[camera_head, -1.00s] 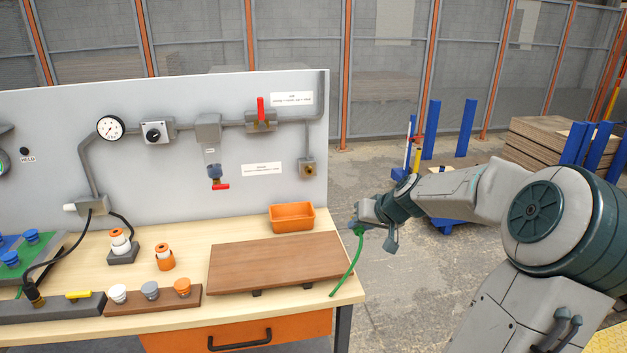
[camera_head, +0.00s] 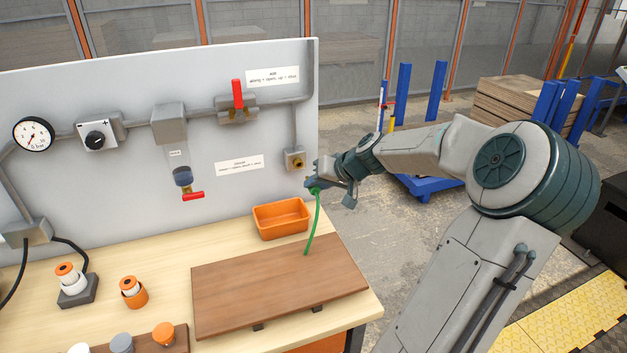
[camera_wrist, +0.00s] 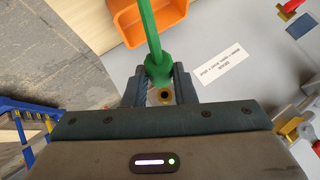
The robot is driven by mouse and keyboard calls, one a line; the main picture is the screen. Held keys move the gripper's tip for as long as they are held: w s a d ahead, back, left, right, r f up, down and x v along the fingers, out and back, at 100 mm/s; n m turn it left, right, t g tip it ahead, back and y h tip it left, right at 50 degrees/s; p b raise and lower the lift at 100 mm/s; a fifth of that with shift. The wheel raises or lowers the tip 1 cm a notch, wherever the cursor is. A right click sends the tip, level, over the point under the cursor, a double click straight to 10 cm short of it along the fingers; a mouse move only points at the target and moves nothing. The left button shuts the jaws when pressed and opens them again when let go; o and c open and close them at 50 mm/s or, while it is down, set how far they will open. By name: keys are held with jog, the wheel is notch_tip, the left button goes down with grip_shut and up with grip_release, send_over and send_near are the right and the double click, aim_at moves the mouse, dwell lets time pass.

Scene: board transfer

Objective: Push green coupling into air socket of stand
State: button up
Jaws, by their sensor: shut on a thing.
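The green coupling (camera_wrist: 157,72) with its green hose is held between the two fingers of my gripper (camera_wrist: 158,92), which is shut on it, in the wrist view. In the head view my gripper (camera_head: 314,186) is at the right end of the panel, with the green hose (camera_head: 312,225) hanging down towards the wooden board. The brass air socket (camera_head: 295,161) is on the panel just left of and above my gripper. In the wrist view the socket's round opening (camera_wrist: 165,96) shows between the fingers, beyond the coupling. I cannot tell whether coupling and socket touch.
An orange bin (camera_head: 281,218) stands on the bench below the socket. A brown board (camera_head: 275,285) lies in front of it. The panel (camera_head: 245,60) carries a red-handled valve (camera_head: 237,95) and a gauge (camera_head: 33,134). Open floor lies right of the bench.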

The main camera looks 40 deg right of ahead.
jog(key=shift+s+a, duration=0.1)
jog(key=shift+s, duration=0.05)
jog(key=shift+w+d, duration=0.25)
jog(key=shift+w, duration=0.7)
jog(key=shift+w+d, duration=0.25)
jog(key=shift+w, duration=0.65)
jog(key=shift+w+d, duration=0.25)
jog(key=shift+w, duration=0.7)
jog(key=shift+b, duration=0.5)
jog(key=shift+w+d, duration=0.2)
jog(key=shift+w, duration=0.55)
jog(key=shift+w+d, duration=0.2)
jog(key=shift+w, duration=0.55)
jog(key=o, duration=1.1)
jog(key=shift+c, duration=0.2)
jog(key=shift+s, duration=0.1)
jog(key=b+v, duration=0.1)
jog(key=v, duration=1.2)
jog(key=shift+s+r+b, duration=0.25)
jog(key=shift+r+b, duration=0.05)
jog(key=shift+r, duration=0.05)
